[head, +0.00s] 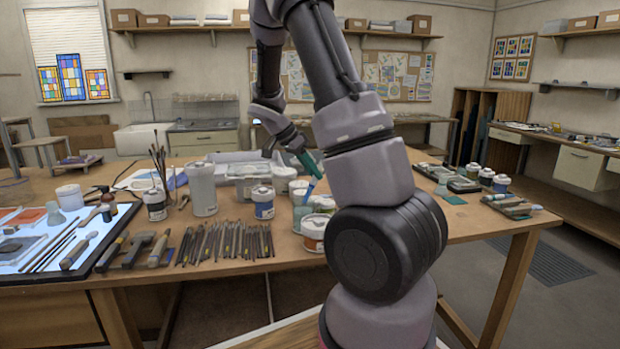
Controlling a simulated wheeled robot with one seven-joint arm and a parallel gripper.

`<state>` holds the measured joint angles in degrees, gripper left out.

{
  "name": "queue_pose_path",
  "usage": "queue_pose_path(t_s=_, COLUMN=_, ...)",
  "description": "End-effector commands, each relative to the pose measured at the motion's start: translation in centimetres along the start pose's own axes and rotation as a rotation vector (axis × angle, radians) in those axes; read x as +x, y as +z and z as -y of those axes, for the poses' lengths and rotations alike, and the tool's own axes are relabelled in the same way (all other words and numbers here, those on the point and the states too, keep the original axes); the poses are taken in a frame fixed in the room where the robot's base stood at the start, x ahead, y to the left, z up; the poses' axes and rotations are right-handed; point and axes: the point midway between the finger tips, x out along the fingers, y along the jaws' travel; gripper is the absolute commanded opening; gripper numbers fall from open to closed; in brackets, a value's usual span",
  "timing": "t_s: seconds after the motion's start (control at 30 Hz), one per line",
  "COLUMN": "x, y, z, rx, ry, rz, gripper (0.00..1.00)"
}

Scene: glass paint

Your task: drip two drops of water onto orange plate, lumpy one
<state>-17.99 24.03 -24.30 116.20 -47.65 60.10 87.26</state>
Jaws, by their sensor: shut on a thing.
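My gripper (304,160) is over the cluster of jars at the middle of the table, partly covered by my own arm. It is shut on a slim teal and blue thing (311,186) that points down among the jars. At this size I cannot tell whether it is a dropper, or whether its tip is inside a jar. An orange flat piece (27,215) lies on the lit panel at the far left, well away from my gripper. Its surface is too small to judge as lumpy or smooth. I cannot make out water.
A paint can (263,203), a tall grey canister (202,188) and a jar of brushes (160,165) stand near my gripper. Several brushes and tools (226,243) lie along the table's front edge. The lit panel (60,262) holds more tools. More jars (487,177) stand right.

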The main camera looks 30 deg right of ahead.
Motion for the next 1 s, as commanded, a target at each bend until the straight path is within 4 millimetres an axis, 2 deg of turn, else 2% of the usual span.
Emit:
queue_pose_path(t_s=0.3, x=-0.9, y=-2.1, z=0.0, rx=0.001, ry=-0.001, rz=0.000, gripper=0.00)
queue_pose_path(t_s=0.57, x=-1.3, y=-2.7, z=0.0, rx=0.000, ry=-0.002, rz=0.000, gripper=0.00)
queue_pose_path(t_s=1.0, x=-4.5, y=-4.8, z=-0.6, rx=0.001, ry=-0.003, rz=0.000, gripper=0.00)
